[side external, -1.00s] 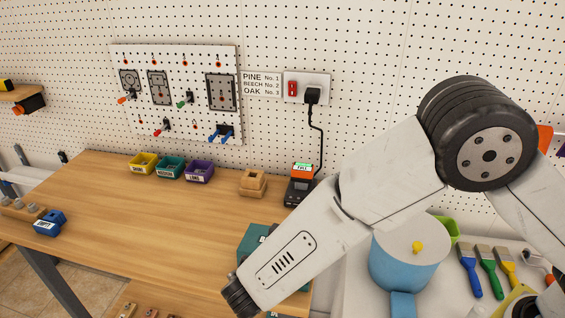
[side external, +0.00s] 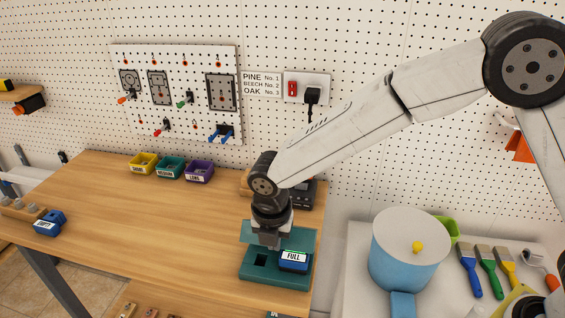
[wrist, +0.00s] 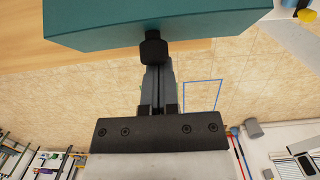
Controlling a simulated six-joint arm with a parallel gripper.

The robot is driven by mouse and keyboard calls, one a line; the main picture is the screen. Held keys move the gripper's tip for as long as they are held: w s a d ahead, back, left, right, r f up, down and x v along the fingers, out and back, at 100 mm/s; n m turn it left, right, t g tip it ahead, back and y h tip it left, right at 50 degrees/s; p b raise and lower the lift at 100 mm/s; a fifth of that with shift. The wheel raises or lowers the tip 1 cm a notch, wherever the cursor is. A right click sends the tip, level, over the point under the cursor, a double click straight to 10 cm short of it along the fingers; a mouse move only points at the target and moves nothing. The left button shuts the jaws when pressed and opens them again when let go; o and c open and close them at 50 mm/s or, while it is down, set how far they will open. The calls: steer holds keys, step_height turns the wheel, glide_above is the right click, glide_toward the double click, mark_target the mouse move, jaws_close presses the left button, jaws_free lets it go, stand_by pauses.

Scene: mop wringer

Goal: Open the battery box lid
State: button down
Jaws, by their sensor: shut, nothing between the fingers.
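The battery box (side external: 245,277) is teal and sits at the right front corner of the workbench. Its inside shows a dark empty slot (side external: 261,261) and a blue battery labelled FULL (side external: 293,261). A teal panel (side external: 302,238), apparently the lid, is raised at the back of the box. My gripper (side external: 270,242) is shut and empty, pointing down in front of this panel. In the wrist view, my fingertips (wrist: 158,72) are close to a black knob (wrist: 153,50) on the teal panel (wrist: 150,22); I cannot tell whether they touch.
A black charger (side external: 302,195) stands behind the box, partly hidden by my arm. Yellow (side external: 143,163), teal (side external: 170,168) and purple bins (side external: 199,172) line the bench's back. A blue block (side external: 50,222) is at left. The middle of the bench is clear. A blue bucket (side external: 398,262) stands right.

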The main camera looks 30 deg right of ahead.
steer(key=shift+w+d+r+g+y, duration=0.95)
steer(key=shift+w+d+g+y, duration=0.05)
steer(key=shift+w+d, duration=0.25)
steer(key=w+d+g+y, duration=0.4)
steer(key=w+d, duration=0.1)
steer(key=shift+r, duration=0.4)
steer(key=shift+w+d+g+y, duration=0.2)
steer(key=shift+g+y, duration=0.2)
steer(key=shift+w+d+f, duration=0.25)
steer(key=shift+w+d, duration=0.3)
steer(key=shift+w+d+f, duration=0.2)
steer(key=shift+w+d, duration=0.3)
steer(key=shift+w, duration=0.05)
steer(key=shift+r, duration=0.2)
steer(key=shift+r, duration=0.6)
steer(key=shift+d+r, duration=0.1)
